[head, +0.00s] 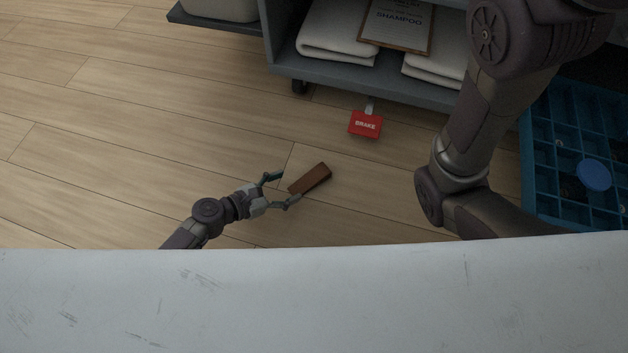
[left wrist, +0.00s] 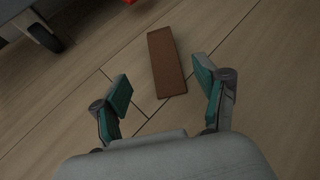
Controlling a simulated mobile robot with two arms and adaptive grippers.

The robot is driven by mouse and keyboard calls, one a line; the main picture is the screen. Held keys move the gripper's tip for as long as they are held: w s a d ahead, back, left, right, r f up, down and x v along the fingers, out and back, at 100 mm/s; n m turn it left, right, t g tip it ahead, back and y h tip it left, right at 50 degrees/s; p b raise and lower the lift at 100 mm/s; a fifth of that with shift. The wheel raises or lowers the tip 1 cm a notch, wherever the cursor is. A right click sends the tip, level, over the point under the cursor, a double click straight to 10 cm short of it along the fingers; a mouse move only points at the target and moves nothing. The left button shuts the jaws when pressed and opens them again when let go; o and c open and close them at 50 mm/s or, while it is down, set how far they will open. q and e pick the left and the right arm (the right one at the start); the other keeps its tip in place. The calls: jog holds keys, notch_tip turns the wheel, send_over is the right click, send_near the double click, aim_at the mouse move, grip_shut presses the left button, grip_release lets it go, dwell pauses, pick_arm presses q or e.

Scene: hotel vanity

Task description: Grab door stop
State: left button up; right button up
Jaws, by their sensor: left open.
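The door stop is a brown block (head: 311,179) lying on the wooden floor in the head view. In the left wrist view the door stop (left wrist: 167,62) lies just beyond the fingertips, a little right of the picture's middle. My left gripper (head: 283,188) is low near the floor, its two fingers spread open towards the near end of the block. My right gripper is not in view.
A grey wheeled cart (head: 375,87) with towels and a shampoo sign stands beyond the block. A red brake pedal (head: 365,124) sticks out below it. A blue compartment tray (head: 536,165) is at the right. The floor to the left is clear.

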aim_at(313, 177)
pick_arm(q)
jog(key=b+x, duration=0.1)
jog(key=x, duration=0.2)
jog(key=shift+f, duration=0.15)
jog(key=b+x, duration=0.1)
jog(key=x, duration=0.1)
jog(key=b+x, duration=0.2)
jog(key=x, duration=0.1)
jog(key=shift+d, duration=0.4)
jog(key=c, duration=1.3)
jog(key=shift+o, duration=0.2)
jog(key=shift+r, duration=0.3)
